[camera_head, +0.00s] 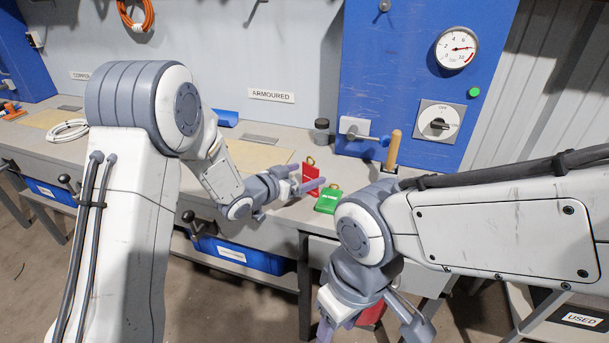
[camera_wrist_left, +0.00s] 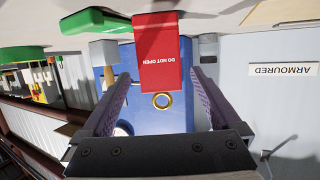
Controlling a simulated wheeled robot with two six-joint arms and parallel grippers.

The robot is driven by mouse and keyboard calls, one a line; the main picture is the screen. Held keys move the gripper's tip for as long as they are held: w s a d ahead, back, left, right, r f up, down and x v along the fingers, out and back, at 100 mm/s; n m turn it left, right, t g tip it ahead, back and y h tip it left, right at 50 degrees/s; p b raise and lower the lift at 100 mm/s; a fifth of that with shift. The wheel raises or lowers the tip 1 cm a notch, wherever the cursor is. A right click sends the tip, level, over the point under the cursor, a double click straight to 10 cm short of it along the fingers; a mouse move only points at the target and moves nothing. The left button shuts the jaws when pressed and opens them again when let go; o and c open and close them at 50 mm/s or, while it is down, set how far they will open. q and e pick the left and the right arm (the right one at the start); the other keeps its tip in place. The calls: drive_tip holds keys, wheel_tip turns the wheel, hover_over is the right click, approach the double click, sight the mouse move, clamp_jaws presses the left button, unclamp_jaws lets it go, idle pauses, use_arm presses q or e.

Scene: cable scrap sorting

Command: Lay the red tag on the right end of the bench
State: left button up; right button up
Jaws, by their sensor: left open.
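The red tag (camera_head: 311,178) with a brass ring stands upright on the bench (camera_head: 283,213), right of its middle. In the left wrist view, which is upside down, the red tag (camera_wrist_left: 158,50) reads "DO NOT OPEN" and its ring lies between the fingers. My left gripper (camera_head: 305,182) is open around the tag, with gaps visible between the fingers and the tag. My right gripper (camera_head: 368,325) is low in front of the bench, partly cut off by the picture's bottom edge. The bench's right end is largely hidden behind my right arm.
A green tag (camera_head: 328,201) lies close to the right of the red one. A wooden handle (camera_head: 393,149) stands farther right, by the blue panel (camera_head: 405,60). A dark jar (camera_head: 321,131) stands behind. Blue bins (camera_head: 235,254) sit under the bench.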

use_arm(q)
drive_tip(key=v, duration=1.2)
drive_tip(key=s+d+g+y, duration=0.1)
drive_tip(key=s+g+y, duration=0.3)
drive_tip(key=s, duration=1.1)
drive_tip(key=s+d+g+y, duration=0.2)
drive_tip(key=s+g+y, duration=0.2)
drive_tip(key=s, duration=1.1)
drive_tip(key=g, duration=0.3)
drive_tip(key=shift+f+n, duration=0.4)
drive_tip(key=shift+s+r, duration=0.1)
wheel_tip(320, 180, up, 11)
drive_tip(key=p, duration=1.1)
drive_tip(key=shift+r+p, duration=0.2)
drive_tip(key=shift+p, duration=0.1)
drive_tip(key=shift+a, duration=0.1)
